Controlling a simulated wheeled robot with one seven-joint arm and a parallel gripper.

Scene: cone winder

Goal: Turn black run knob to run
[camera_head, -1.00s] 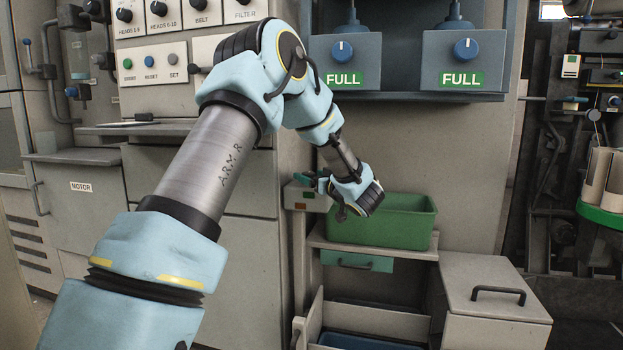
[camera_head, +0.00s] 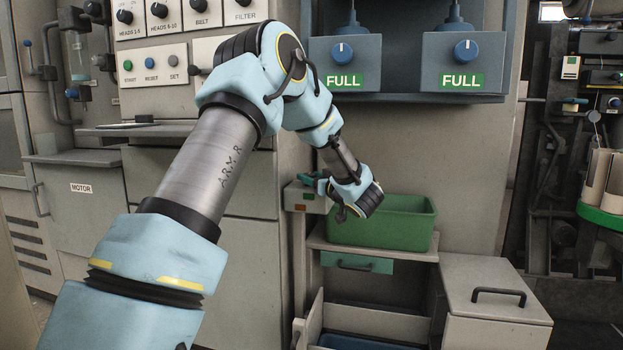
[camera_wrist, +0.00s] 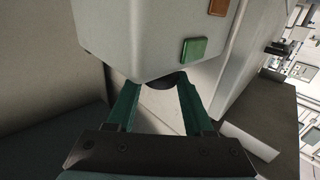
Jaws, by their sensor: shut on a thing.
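The black run knob (camera_wrist: 166,83) shows in the wrist view as a dark round piece at the lower edge of a pale grey box (camera_wrist: 150,35). The box face carries a green square (camera_wrist: 194,50) and an orange-brown square (camera_wrist: 219,6). My gripper (camera_wrist: 158,86) has its two teal fingers on either side of the knob and is shut on it. Any pointer mark on the knob is hidden. In the head view the small grey box (camera_head: 302,198) sits left of my gripper (camera_head: 319,183), and the knob cannot be made out.
A green bin (camera_head: 395,222) stands on a shelf (camera_head: 385,252) just below and right of my gripper. Blue knobs with FULL labels (camera_head: 343,80) are above. The grey machine panel (camera_head: 200,180) is on the left. A lidded box with a handle (camera_head: 495,290) stands lower right.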

